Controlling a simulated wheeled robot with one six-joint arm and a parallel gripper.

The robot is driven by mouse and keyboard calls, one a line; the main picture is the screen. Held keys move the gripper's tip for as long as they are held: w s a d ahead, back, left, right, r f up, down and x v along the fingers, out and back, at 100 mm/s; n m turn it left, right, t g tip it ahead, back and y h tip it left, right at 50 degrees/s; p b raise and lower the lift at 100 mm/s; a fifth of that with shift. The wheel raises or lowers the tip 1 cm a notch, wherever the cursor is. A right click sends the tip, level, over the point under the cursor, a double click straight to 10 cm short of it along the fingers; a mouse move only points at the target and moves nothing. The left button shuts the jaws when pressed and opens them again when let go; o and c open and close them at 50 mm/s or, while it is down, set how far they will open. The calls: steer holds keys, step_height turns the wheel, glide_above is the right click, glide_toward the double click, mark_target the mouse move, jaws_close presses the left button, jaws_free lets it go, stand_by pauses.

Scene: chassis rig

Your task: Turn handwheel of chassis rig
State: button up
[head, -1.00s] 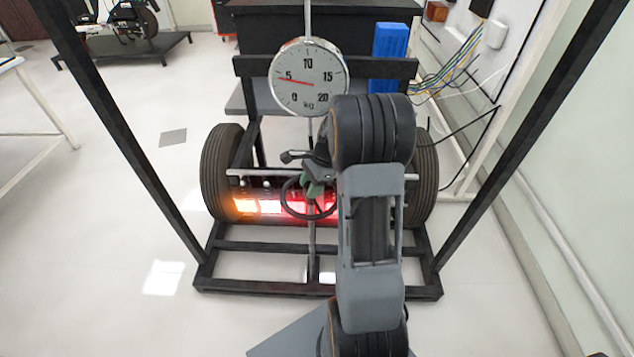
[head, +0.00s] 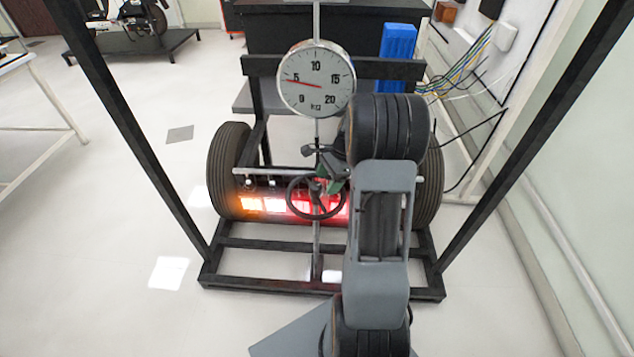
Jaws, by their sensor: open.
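The handwheel (head: 293,211) is a small dark ring in front of the crossbar of the chassis rig (head: 320,285), low between its two tyres. My gripper (head: 328,184), dark with green parts, is at the upper right of the wheel and overlaps its rim in the head view. Its jaws are open. I cannot tell whether it touches the wheel. My own arm hides the area right of the wheel.
A round dial gauge (head: 316,79) hangs above the wheel, its red needle near 5. Tyres stand at left (head: 229,170) and right (head: 429,185). Black slanted posts (head: 135,130) frame the rig. Red-orange lights (head: 265,204) glow behind the wheel.

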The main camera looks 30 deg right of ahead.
steer(key=s+d+p, duration=0.1)
steer(key=d, duration=0.7)
steer(key=shift+d, duration=0.2)
steer(key=shift+s, duration=0.1)
